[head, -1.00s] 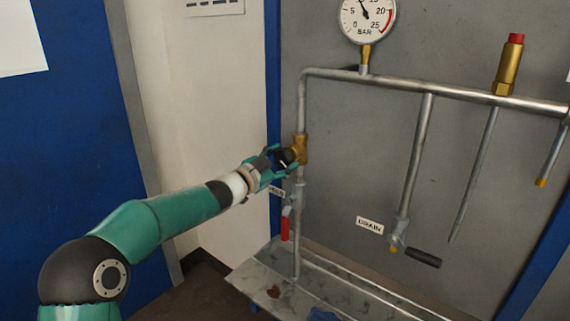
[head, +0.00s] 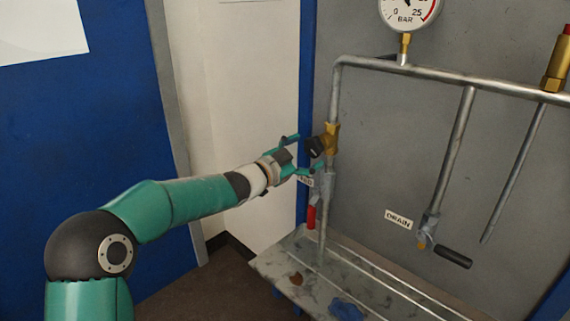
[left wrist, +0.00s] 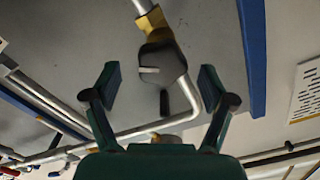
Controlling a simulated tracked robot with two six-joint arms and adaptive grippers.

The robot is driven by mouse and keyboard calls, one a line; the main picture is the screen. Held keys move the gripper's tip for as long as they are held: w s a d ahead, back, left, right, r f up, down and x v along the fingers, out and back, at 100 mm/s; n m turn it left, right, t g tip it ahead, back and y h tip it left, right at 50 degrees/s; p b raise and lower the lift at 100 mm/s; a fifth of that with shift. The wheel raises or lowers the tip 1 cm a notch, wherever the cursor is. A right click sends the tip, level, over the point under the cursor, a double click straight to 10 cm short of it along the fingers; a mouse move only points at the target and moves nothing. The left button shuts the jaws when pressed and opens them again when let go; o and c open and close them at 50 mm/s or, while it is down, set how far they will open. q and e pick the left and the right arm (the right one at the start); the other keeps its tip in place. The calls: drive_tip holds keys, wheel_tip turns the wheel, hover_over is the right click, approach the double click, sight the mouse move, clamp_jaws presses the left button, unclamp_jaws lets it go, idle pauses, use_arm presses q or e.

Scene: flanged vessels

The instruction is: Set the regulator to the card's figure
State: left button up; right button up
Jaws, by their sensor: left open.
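The regulator is a brass body (head: 332,137) with a black knob (head: 315,147) on the upright pipe at the panel's left edge. In the left wrist view the knob (left wrist: 162,66) faces me and shows a pale pointer line. My left gripper (head: 306,154) is open just left of the knob. In the left wrist view its fingers (left wrist: 159,84) are spread either side of the knob's near end, with gaps and no visible contact. The pressure gauge (head: 408,10) is cut off by the top edge, so its needle reading cannot be told. No readable card figure shows.
A red-handled valve (head: 311,217) hangs below the regulator. A drain valve with a black lever (head: 452,257) is at the right, beside a DRAIN label (head: 398,219). A metal tray (head: 300,262) lies below. A printed sheet (left wrist: 308,90) shows in the left wrist view.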

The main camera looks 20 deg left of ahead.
use_arm(q)
drive_tip(key=v, duration=0.8)
drive_tip(key=shift+s, duration=0.35)
drive_tip(key=d+f+n+g, duration=0.1)
drive_tip(key=d+f+g, duration=0.15)
drive_tip(key=f, duration=0.65)
drive_tip(key=d+f+n+g, duration=0.1)
drive_tip(key=d+f, duration=0.3)
drive_tip(key=f, duration=0.5)
drive_tip(key=s+d+f+n+g, duration=0.2)
drive_tip(key=s+d+f, duration=0.15)
drive_tip(key=f, duration=0.45)
drive_tip(key=s+d+f+n+g, duration=0.2)
drive_tip(key=s+f, duration=0.2)
drive_tip(key=f, duration=0.5)
drive_tip(key=s+f+n+g, duration=0.2)
drive_tip(key=s+f, duration=0.3)
drive_tip(key=s, duration=0.3)
drive_tip(key=s+d+f+n+g+y, duration=0.1)
drive_tip(key=s+f+g, duration=0.3)
drive_tip(key=s, duration=0.5)
drive_tip(key=s+d+f+n+g+y, duration=0.1)
drive_tip(key=s+f+n+g, duration=0.2)
drive_tip(key=s, duration=0.6)
drive_tip(key=x, duration=0.2)
drive_tip(key=shift+f, duration=0.5)
